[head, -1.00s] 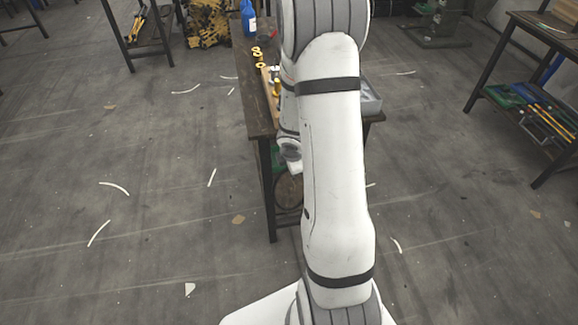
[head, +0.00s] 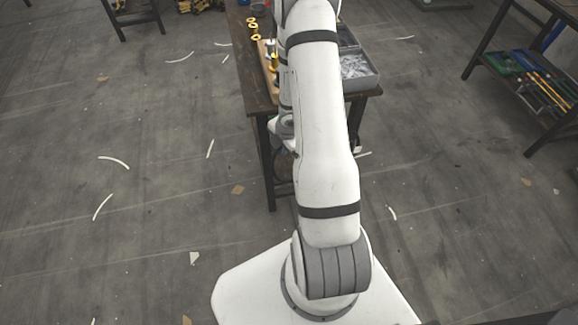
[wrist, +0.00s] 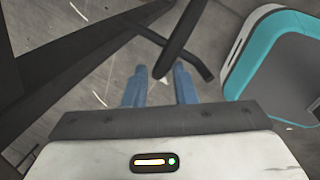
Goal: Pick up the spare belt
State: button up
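My gripper (wrist: 159,86) shows in the wrist view as two blue fingers standing apart, with floor visible between them and nothing held. It is low, near dark bars. In the head view my arm hides my gripper. I cannot clearly make out the spare belt in either view. A dark round shape (head: 284,164) shows partly under the near end of the workbench, behind my arm; I cannot tell whether it is a belt.
The dark workbench (head: 259,95) carries yellow parts (head: 254,37) and a grey bin (head: 361,82). A dark bar (wrist: 181,40) crosses ahead of my fingers. A teal-edged body (wrist: 246,61) stands at right in the wrist view. Floor left of the bench is open.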

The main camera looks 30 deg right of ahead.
jog(key=b+x, duration=0.1)
jog(key=x, duration=0.1)
jog(key=shift+w+f, duration=0.1)
jog(key=shift+f, duration=0.3)
jog(key=shift+r, duration=0.1)
jog(key=shift+c, duration=0.3)
grip_shut()
